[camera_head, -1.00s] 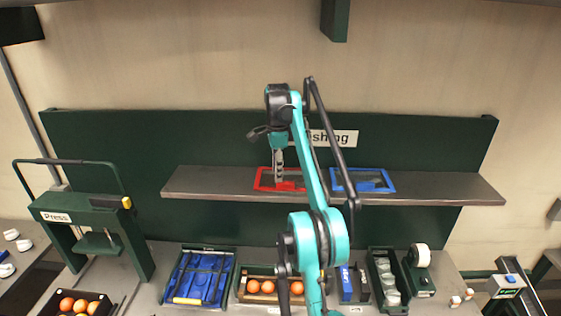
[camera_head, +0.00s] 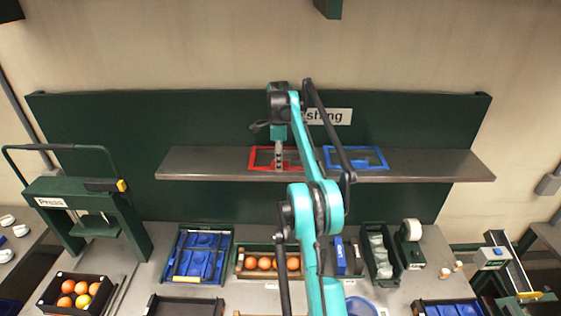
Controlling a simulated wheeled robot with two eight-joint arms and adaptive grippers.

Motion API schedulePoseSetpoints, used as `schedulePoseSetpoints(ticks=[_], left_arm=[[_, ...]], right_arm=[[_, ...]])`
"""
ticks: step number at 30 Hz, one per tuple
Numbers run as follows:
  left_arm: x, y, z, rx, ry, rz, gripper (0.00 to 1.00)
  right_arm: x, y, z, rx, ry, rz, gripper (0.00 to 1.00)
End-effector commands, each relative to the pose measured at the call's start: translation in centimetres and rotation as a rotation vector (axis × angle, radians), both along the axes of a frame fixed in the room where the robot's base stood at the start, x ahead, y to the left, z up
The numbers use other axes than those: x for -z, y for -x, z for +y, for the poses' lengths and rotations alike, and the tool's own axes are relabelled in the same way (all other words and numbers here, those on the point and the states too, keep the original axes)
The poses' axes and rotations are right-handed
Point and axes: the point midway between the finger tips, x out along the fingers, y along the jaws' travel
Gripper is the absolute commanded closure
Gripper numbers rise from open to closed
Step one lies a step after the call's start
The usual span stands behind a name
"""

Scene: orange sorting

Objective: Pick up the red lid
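The red lid (camera_head: 259,149) is a flat rectangular frame with a see-through middle. It lies on the grey shelf (camera_head: 215,163), left of a similar blue lid (camera_head: 373,165). My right gripper (camera_head: 278,163) points down over the middle of the red lid, its tips overlapping the lid in the view. Whether they touch the lid, and whether the fingers are open or shut, I cannot tell. My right arm hides part of the right side of the red lid and the left part of the blue lid. My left gripper is not in view.
Below the shelf, the table holds a blue tray (camera_head: 181,257), a crate of oranges (camera_head: 46,291), a bin with oranges (camera_head: 241,272), a tape dispenser (camera_head: 411,258) and a press (camera_head: 50,187) at left. The shelf's right end is clear.

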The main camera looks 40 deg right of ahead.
Motion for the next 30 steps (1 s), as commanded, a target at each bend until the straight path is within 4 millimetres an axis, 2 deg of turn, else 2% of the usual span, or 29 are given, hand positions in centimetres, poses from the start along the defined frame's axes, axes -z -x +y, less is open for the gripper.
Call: schedulePoseSetpoints(ticks=[6,7,11,12,23,30], left_arm=[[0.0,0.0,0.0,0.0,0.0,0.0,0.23],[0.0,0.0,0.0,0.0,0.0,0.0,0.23],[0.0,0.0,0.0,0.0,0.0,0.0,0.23],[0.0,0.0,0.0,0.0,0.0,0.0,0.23],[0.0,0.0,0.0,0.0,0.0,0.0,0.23],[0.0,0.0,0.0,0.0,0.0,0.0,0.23]], right_arm=[[0.1,0.0,0.0,-0.001,0.0,0.0,0.6],[0.1,0.0,0.0,-0.001,0.0,0.0,0.63],[0.1,0.0,0.0,-0.001,0.0,0.0,0.97],[0.1,0.0,0.0,-0.001,0.0,0.0,1.0],[0.0,0.0,0.0,-0.001,0.0,0.0,1.0],[-1.4,0.0,0.0,-0.001,0.0,0.0,1.0]])
